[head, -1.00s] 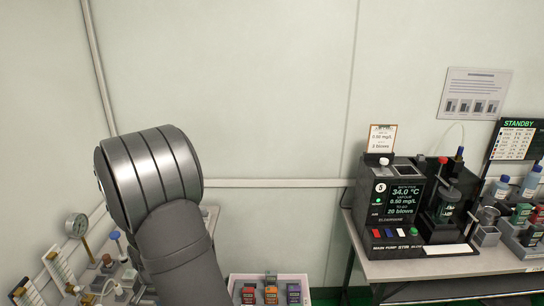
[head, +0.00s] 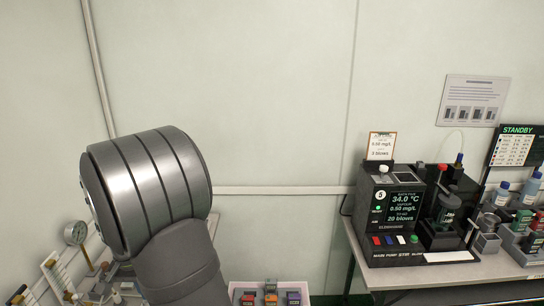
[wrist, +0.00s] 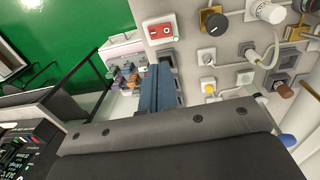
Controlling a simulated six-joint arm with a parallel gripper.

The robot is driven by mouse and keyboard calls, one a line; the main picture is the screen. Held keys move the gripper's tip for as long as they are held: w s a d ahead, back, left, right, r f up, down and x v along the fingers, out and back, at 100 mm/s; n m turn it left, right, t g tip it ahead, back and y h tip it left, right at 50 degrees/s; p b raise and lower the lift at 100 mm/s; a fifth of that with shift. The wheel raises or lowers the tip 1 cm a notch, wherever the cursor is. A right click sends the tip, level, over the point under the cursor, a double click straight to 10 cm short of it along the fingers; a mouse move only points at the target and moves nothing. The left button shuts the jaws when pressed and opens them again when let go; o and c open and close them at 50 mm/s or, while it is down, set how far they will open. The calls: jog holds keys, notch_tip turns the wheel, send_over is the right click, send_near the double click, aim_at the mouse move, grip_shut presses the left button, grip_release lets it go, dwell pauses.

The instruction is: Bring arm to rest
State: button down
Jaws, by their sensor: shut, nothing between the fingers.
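My grey arm link (head: 150,190) stands large at the left of the head view, and my gripper is hidden there. In the wrist view my gripper (wrist: 160,70) shows as two blue-grey fingers side by side, shut with nothing between them. They reach out beyond the dark wrist body that fills the bottom of that view. The fingers appear over the edge of a pale panel, apart from the coloured testers (wrist: 128,78) beyond them. I cannot tell their exact height.
A white tray (head: 236,287) of coloured testers sits at the bottom centre. A black pump station (head: 395,240) and bottles stand on the right table (head: 400,270). A gauge (head: 76,233) is at left. Knobs (wrist: 213,20) and a red switch (wrist: 160,30) line the panel. The wall centre is clear.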

jog(key=shift+a+r+h, duration=0.15)
jog(key=shift+a+h, duration=0.15)
jog(key=shift+a, duration=0.2)
jog(key=shift+r, duration=0.1)
dwell(0.3)
jog(key=shift+y, duration=0.8)
jog(key=d+f, duration=0.1)
jog(key=f, duration=0.3)
jog(key=d+f, duration=0.1)
jog(key=f, duration=0.3)
jog(key=d+f, duration=0.1)
jog(key=f, duration=0.4)
jog(key=shift+s+d, duration=0.1)
jog(key=shift+d, duration=0.2)
